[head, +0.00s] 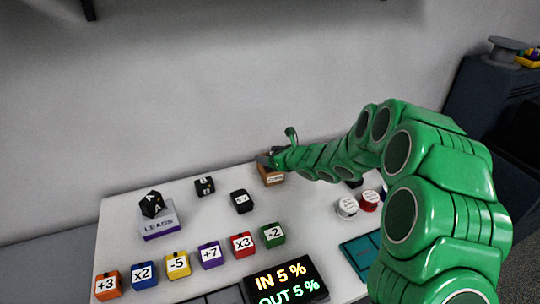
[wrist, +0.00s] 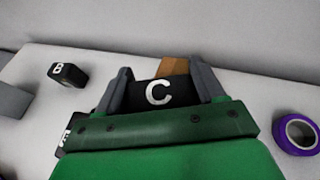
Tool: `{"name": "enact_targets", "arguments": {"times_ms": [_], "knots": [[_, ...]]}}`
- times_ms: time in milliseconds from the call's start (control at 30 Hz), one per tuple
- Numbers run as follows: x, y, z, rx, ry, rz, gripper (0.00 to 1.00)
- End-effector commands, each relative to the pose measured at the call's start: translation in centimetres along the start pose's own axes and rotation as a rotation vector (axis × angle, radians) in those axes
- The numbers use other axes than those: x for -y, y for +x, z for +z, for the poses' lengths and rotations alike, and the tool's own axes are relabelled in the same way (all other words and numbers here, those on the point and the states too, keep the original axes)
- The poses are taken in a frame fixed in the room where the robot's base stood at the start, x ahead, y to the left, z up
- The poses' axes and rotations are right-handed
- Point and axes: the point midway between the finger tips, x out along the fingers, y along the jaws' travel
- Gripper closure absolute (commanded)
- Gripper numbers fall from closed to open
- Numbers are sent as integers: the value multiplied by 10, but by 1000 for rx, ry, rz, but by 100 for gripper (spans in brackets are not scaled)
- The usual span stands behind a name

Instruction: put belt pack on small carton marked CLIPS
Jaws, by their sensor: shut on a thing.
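A black belt pack marked with a white C (wrist: 158,93) is between the two grey fingers of my gripper (wrist: 162,88) in the wrist view. My gripper is shut on it. In the head view my gripper (head: 268,159) is at the far edge of the table, right over the small brown carton (head: 272,178), and mostly hides the pack. The carton's label is too small to read. The carton also shows in the wrist view (wrist: 173,66), just behind the pack. I cannot tell whether the pack touches it.
Other black packs stand on the white table (head: 120,235): one marked B (wrist: 68,75), one near the middle (head: 241,201), and one on the LEADS box (head: 160,222). Several coloured cubes line the front. White (head: 347,207) and red (head: 369,201) rolls stand right.

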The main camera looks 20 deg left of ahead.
Motion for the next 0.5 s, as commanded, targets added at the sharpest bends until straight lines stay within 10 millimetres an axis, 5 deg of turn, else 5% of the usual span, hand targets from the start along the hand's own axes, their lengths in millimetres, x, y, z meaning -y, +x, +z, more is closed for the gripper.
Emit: {"name": "enact_targets", "arguments": {"times_ms": [267,300,433,500], "knots": [[0,1,-2,1,1,0,67],[0,1,-2,1,0,-1,26],[0,0,-1,1,0,-1,6],[0,0,-1,1,0,-1,6]]}}
